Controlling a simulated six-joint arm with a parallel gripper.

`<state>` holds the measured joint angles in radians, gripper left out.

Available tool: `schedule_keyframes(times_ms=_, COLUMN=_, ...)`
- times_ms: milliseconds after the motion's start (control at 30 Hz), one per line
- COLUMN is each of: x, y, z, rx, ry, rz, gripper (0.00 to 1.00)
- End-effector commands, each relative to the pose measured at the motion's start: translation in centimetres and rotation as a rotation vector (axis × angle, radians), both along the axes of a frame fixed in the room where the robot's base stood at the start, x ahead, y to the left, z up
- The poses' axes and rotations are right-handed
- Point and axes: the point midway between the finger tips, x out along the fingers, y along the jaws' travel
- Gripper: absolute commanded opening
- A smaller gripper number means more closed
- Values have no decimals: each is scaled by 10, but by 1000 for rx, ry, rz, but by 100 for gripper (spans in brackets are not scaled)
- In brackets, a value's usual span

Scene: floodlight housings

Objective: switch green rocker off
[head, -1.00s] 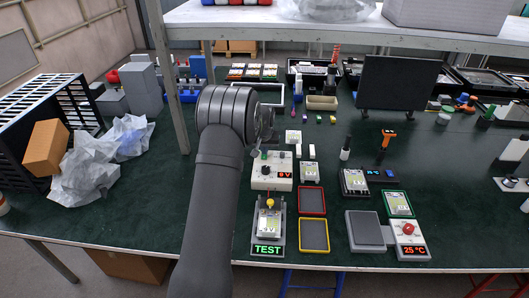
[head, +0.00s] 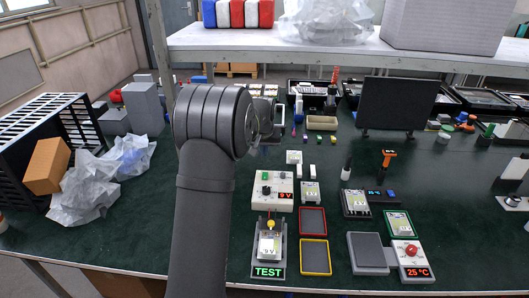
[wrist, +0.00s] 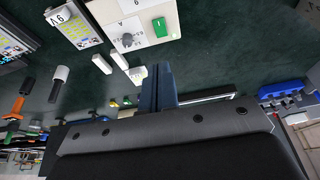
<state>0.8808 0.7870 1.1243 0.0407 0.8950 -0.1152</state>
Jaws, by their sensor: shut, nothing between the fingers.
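The green rocker (head: 265,176) sits on the top of a white control box (head: 285,203), which also has a dark knob and a small red-lit display. In the wrist view the green rocker (wrist: 160,26) is near the top, beside the dark knob (wrist: 128,40) on the white box face. Which way the rocker is tipped is too small to tell. My gripper (wrist: 157,72) shows blue-grey fingers shut together with nothing between them. They are apart from the box and its rocker. In the head view my wrist hides most of the gripper.
A test stand (head: 283,246) with a lit TEST sign stands in front of the box. Red (head: 324,222) and yellow (head: 327,258) trays lie to its right. A small white block (head: 294,157) stands behind the box. The shelf (head: 330,48) spans above the back of the table.

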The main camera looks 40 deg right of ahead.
Motion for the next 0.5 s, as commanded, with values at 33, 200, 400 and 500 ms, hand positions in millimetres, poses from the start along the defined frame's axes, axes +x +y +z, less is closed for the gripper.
schedule_keyframes(times_ms=33, x=0, y=0, z=0, rx=0, ry=0, rz=0, gripper=0)
schedule_keyframes(times_ms=200, x=7, y=-4, z=2, rx=-2, ry=-2, rz=1, gripper=0)
schedule_keyframes(times_ms=400, x=14, y=-8, z=4, rx=-1, ry=0, rz=2, gripper=0)
schedule_keyframes(times_ms=500, x=14, y=-8, z=4, rx=-2, ry=-1, rz=1, gripper=0)
